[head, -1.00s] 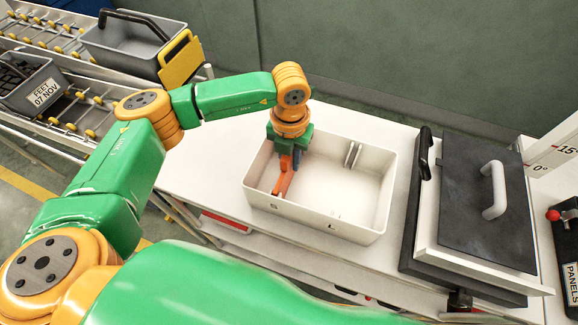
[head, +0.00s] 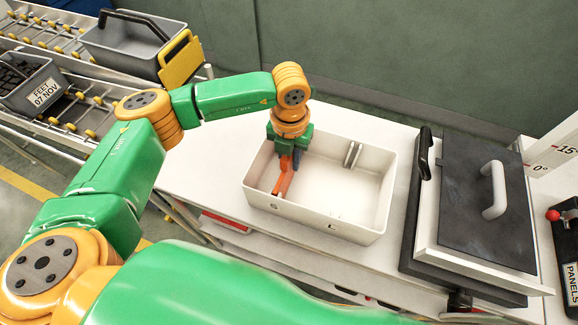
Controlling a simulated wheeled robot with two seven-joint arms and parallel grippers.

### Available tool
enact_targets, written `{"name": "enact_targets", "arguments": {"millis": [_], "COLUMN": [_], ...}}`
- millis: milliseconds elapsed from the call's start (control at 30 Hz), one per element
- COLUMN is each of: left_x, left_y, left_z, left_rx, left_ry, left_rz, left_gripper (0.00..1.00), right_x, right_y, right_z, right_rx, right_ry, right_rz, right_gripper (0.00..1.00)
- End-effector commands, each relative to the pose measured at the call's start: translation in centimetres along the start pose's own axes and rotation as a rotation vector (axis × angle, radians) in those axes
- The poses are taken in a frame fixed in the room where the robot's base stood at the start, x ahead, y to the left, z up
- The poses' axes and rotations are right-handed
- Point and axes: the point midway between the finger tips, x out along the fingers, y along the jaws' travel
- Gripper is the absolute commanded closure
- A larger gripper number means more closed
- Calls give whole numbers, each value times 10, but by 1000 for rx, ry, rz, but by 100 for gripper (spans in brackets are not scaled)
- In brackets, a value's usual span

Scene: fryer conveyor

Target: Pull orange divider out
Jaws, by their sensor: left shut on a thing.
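The orange divider (head: 283,181) stands in the left part of the white bin (head: 350,233), running from the front wall toward the back. My left gripper (head: 288,158) points down over the bin and is shut on the divider's upper part. The gripper hides the divider's far end. I cannot tell whether the divider still sits in its slots. My right gripper is not in view.
The white table (head: 210,170) around the bin is mostly clear. A fryer unit with a dark lid (head: 485,215) and pale handle stands close on the right. Conveyors with grey baskets (head: 135,45) are at the left. A green wall is behind.

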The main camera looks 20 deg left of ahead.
Motion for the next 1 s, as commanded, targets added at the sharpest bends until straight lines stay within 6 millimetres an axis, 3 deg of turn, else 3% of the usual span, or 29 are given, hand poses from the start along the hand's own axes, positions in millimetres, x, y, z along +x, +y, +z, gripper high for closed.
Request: {"name": "enact_targets", "arguments": {"millis": [1000], "left_x": [-20], "left_y": [0], "left_z": [0], "left_rx": [0], "left_ry": [0], "left_rz": [0], "left_gripper": [100], "right_x": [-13], "right_y": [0], "right_z": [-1], "right_rx": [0], "right_ry": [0], "right_rz": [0], "right_gripper": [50]}}
